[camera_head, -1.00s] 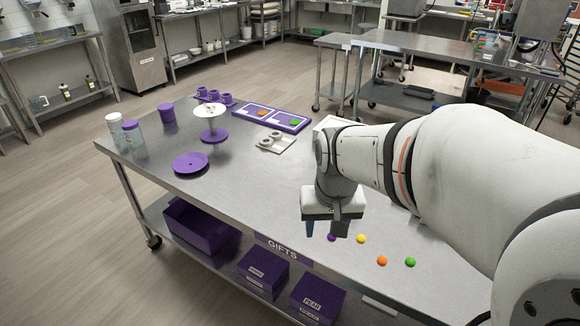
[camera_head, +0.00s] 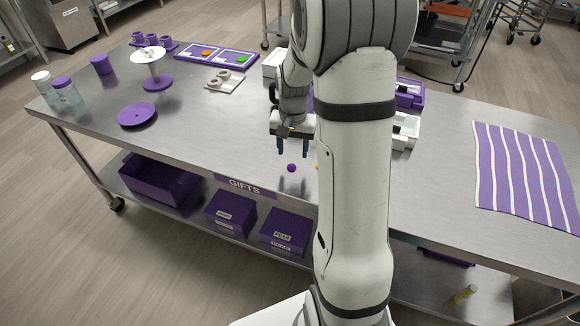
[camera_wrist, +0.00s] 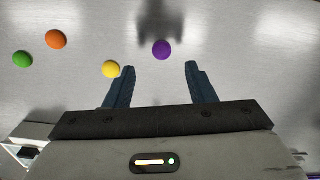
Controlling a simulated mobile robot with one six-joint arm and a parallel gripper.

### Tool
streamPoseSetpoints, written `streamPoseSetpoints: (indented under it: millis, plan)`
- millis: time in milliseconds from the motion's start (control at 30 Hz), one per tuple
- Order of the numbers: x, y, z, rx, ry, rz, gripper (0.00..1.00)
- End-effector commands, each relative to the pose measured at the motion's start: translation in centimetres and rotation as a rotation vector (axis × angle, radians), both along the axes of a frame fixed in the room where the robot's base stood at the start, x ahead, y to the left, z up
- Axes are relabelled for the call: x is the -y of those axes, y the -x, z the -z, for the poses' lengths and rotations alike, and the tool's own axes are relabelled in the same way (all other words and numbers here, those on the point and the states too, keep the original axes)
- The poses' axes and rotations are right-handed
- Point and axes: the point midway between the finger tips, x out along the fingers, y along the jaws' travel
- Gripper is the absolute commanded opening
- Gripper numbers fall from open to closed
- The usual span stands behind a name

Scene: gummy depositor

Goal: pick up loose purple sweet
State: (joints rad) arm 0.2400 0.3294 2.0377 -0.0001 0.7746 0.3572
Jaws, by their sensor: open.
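The loose purple sweet (camera_head: 291,168) lies on the steel table near its front edge. In the wrist view the purple sweet (camera_wrist: 161,50) lies beyond the fingertips, between their lines and a little nearer the right finger. My gripper (camera_head: 292,152) is open and empty, pointing down just above the table near the sweet. In the wrist view both fingers of my gripper (camera_wrist: 160,70) are spread apart. A yellow sweet (camera_wrist: 111,69) lies close to the left fingertip.
An orange sweet (camera_wrist: 56,39) and a green sweet (camera_wrist: 22,59) lie farther left in the wrist view. A purple plate (camera_head: 137,114), a cake stand (camera_head: 156,82) and a striped mat (camera_head: 520,178) are on the table. My arm hides part of the tabletop.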

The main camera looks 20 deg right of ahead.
Motion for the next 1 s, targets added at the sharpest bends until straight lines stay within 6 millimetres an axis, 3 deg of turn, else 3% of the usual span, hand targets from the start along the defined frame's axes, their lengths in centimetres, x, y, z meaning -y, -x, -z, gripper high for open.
streamPoseSetpoints:
  millis: [300,633,1000]
  plan:
    - [-0.2,-0.2,4.5,-0.004,-0.001,0.0,0.5]
    - [-0.1,-0.2,5.0,0.0,0.0,0.0,0.49]
    - [-0.1,-0.2,5.0,0.0,0.0,0.001,0.19]
